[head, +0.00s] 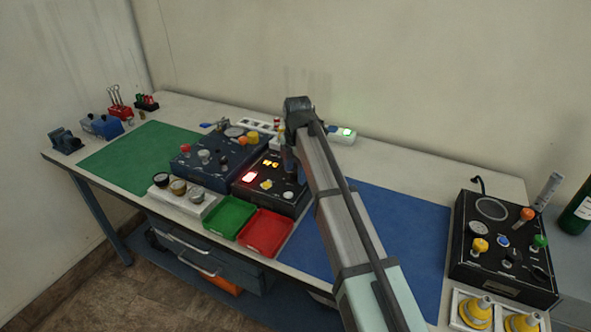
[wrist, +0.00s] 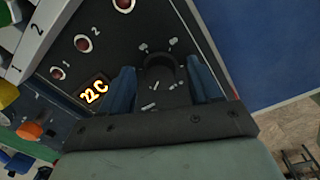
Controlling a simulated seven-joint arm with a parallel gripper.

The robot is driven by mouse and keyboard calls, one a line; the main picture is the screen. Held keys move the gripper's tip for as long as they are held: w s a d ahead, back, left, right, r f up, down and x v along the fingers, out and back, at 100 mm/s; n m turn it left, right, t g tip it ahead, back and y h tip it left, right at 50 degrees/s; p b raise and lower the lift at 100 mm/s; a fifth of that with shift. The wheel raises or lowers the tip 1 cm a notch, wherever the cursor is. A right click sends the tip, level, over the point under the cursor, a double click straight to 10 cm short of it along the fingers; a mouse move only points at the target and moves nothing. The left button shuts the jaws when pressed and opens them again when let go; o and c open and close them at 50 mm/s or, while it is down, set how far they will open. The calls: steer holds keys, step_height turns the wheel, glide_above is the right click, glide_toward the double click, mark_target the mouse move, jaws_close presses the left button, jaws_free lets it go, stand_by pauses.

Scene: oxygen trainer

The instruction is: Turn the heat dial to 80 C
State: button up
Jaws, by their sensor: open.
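The heat dial (wrist: 160,72), a dark round knob, shows in the wrist view on a black panel with white marks around it. An orange display (wrist: 94,91) beside it reads 22 C. My gripper (wrist: 161,66) is open, with one blue finger on each side of the dial. I cannot tell whether the fingers touch it. In the head view the black heater box (head: 262,197) stands mid-table, with a lit display. My arm hides part of that box and the dial there.
Red round parts (wrist: 83,44) with numbers line the panel in the wrist view. In the head view, a dark blue box (head: 205,160) stands left of the heater box. Green (head: 232,217) and red (head: 265,233) trays lie in front. The blue mat (head: 400,225) at right looks clear.

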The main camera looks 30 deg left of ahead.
steer(key=shift+c, duration=0.4)
steer(key=c, duration=1)
steer(key=shift+o, duration=0.2)
